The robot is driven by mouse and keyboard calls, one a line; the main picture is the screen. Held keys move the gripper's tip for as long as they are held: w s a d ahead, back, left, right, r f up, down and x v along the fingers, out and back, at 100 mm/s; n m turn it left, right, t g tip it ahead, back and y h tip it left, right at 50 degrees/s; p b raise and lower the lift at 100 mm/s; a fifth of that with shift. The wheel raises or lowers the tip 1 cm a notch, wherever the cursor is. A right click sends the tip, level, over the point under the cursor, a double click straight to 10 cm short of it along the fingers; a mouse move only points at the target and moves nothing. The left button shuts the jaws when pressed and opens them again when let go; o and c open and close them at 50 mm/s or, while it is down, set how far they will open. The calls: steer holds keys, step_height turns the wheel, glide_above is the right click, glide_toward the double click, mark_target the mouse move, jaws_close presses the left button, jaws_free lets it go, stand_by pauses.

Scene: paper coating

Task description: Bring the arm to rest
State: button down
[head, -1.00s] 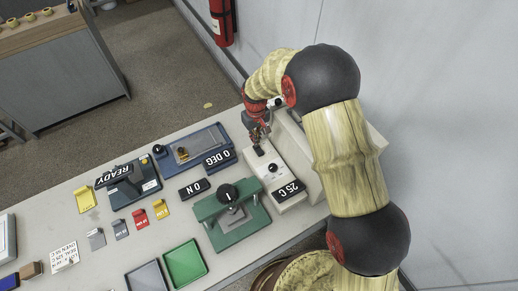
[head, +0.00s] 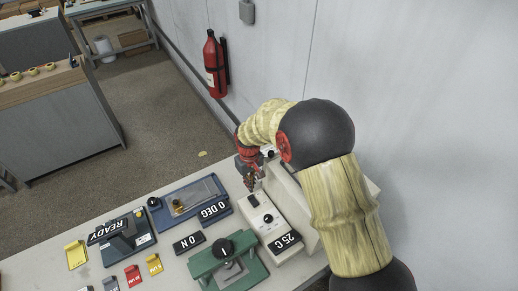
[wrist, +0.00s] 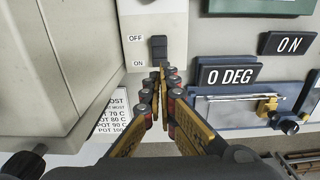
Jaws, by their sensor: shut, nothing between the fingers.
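My gripper (head: 249,183) hangs above the far end of the white device with the "25 C" display (head: 286,241). In the wrist view my gripper (wrist: 161,76) is shut and empty, its fingertips together just below a dark rocker switch (wrist: 158,49) marked OFF and ON. I cannot tell whether the fingertips touch the switch or the device. My arm (head: 345,205) reaches in from the lower right of the head view.
A blue device with a "0 DEG" display (head: 213,209) stands left of the white one. A green press (head: 218,265), an "ON" display (head: 188,243) and several coloured tabs lie nearer. A red extinguisher (head: 213,68) hangs on the wall.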

steer(key=s+d+r+m+t+b, duration=0.2)
steer(key=s+d+r+b, duration=0.5)
steer(key=s+d, duration=0.7)
steer(key=s+d+r+m+t+b, duration=0.3)
steer(key=s+d+r+m+b, duration=0.2)
steer(key=s+d+r, duration=0.6)
steer(key=shift+s+d+r+t+b, duration=0.3)
steer(key=shift+s+d+b, duration=0.65)
steer(key=shift+s+d, duration=0.55)
